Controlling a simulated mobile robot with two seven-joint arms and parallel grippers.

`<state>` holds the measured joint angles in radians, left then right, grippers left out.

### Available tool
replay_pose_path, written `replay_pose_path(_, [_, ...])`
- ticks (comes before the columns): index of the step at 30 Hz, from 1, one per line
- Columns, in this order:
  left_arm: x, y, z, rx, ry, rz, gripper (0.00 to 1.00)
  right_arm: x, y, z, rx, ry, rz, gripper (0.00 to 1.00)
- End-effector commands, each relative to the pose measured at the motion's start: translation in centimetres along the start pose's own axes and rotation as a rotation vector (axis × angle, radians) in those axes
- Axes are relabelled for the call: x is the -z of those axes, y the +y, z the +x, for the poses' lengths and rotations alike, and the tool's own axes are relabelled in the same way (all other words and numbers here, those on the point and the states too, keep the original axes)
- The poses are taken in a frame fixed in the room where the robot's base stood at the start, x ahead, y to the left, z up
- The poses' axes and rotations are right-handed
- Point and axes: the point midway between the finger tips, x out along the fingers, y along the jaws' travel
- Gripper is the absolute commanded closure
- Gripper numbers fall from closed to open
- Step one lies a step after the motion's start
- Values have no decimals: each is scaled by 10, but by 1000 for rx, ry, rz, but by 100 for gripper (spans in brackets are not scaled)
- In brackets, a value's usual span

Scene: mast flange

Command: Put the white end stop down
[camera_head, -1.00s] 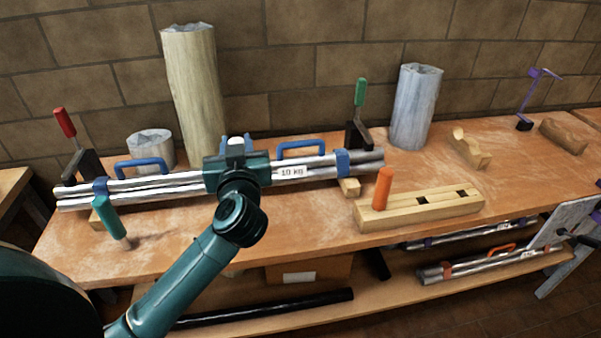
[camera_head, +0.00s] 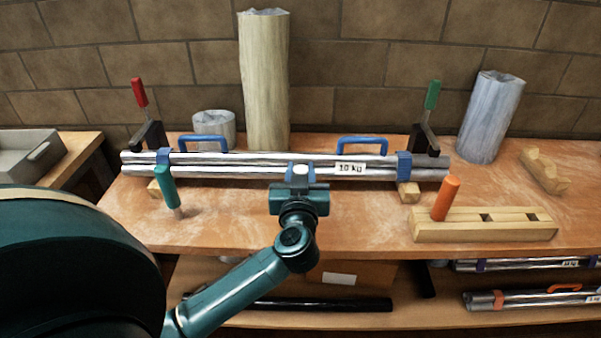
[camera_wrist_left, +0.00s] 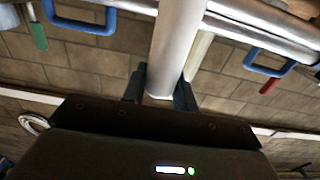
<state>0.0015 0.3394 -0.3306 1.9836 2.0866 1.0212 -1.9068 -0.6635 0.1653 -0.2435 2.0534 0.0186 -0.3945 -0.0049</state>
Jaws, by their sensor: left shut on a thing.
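My left gripper (camera_head: 299,180) is shut on the white end stop (camera_head: 300,171), whose white tip shows between the fingers. In the left wrist view the end stop (camera_wrist_left: 178,45) is a pale cylinder between the two dark fingers (camera_wrist_left: 160,92). In the head view the gripper is in front of the middle of the metal pipe bundle. I cannot tell whether the end stop touches anything. The green end stop (camera_head: 167,186) stands tilted on the bench at left. The orange end stop (camera_head: 446,197) stands in the wooden rack (camera_head: 485,232), which has two square holes free.
The pipe bundle (camera_head: 240,168) with blue handles lies along the workbench (camera_head: 250,236) on wooden blocks. Red-handled (camera_head: 140,92) and green-handled (camera_head: 432,95) clamps stand at its ends. Posts stand behind. Bare bench lies between the gripper and the rack.

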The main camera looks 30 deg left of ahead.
Motion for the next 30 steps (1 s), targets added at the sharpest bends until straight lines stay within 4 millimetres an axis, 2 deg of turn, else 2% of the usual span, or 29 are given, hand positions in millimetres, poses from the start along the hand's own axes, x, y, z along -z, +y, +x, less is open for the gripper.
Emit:
replay_pose_path(4, [-2,0,0,0,1,2,97,4,1,-1,-2,4,0,50])
replay_pose_path(5, [-3,0,0,0,1,1,69,3,1,0,-3,4,0,50])
replay_pose_path(12, [-2,0,0,0,1,0,50,1,3,0,-8,0,3,50])
replay_pose_path(22, [0,0,-2,-1,-1,-1,50,-2,3,2,-9,-4,4,50])
replay_pose_path(26, [-1,0,-22,-2,-3,-1,50,-3,3,1,-9,-7,5,50])
replay_pose_path(30, [-1,0,-53,-2,-4,-1,50,-4,2,0,-8,-9,6,50])
